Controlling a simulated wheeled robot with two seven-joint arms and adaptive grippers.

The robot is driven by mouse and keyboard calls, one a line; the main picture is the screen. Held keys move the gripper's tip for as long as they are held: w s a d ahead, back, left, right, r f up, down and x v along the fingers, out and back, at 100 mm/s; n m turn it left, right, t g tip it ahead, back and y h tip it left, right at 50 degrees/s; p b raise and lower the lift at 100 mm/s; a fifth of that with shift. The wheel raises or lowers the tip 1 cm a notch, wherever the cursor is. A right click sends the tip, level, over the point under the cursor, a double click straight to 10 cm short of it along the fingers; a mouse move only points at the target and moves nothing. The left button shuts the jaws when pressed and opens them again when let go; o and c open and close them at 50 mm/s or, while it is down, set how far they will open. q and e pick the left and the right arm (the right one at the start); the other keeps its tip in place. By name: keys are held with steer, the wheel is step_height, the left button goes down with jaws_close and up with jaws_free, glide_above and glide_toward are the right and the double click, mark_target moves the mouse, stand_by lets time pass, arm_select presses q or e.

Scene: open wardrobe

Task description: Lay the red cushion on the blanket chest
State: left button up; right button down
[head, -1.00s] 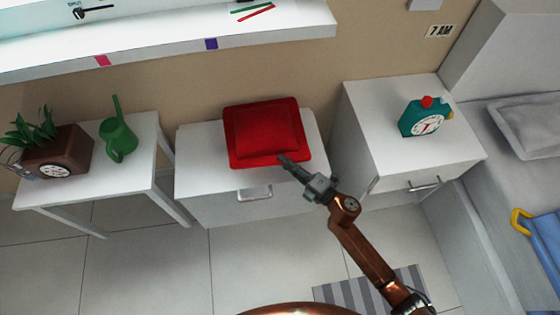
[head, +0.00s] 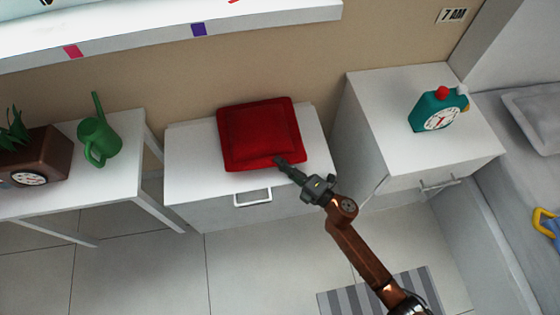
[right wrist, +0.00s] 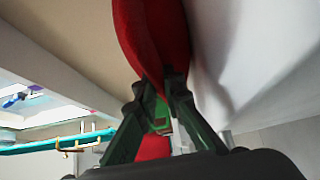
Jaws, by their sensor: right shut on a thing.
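The red cushion (head: 258,132) is over the top of the white blanket chest (head: 190,160), which has a handle on its front. In the head view it covers the middle of the chest top; whether it rests fully on it I cannot tell. My right gripper (head: 283,163) is shut on the cushion's front edge. In the right wrist view the fingers (right wrist: 160,90) pinch the red cushion (right wrist: 152,35), with a pale surface close beside it. My left gripper is not in view.
A white cabinet (head: 410,150) with a teal clock (head: 438,110) stands to the right, near a bed. A white table (head: 110,180) at the left holds a green watering can (head: 98,140) and a brown planter (head: 40,155). A white shelf (head: 130,40) is above the chest. A striped mat (head: 385,295) lies on the floor.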

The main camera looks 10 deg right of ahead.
steer(key=shift+r, duration=0.15)
steer(key=c, duration=2.5)
jaws_free()
steer(key=shift+f, duration=0.2)
steer(key=o, duration=0.5)
steer(key=shift+c, duration=0.2)
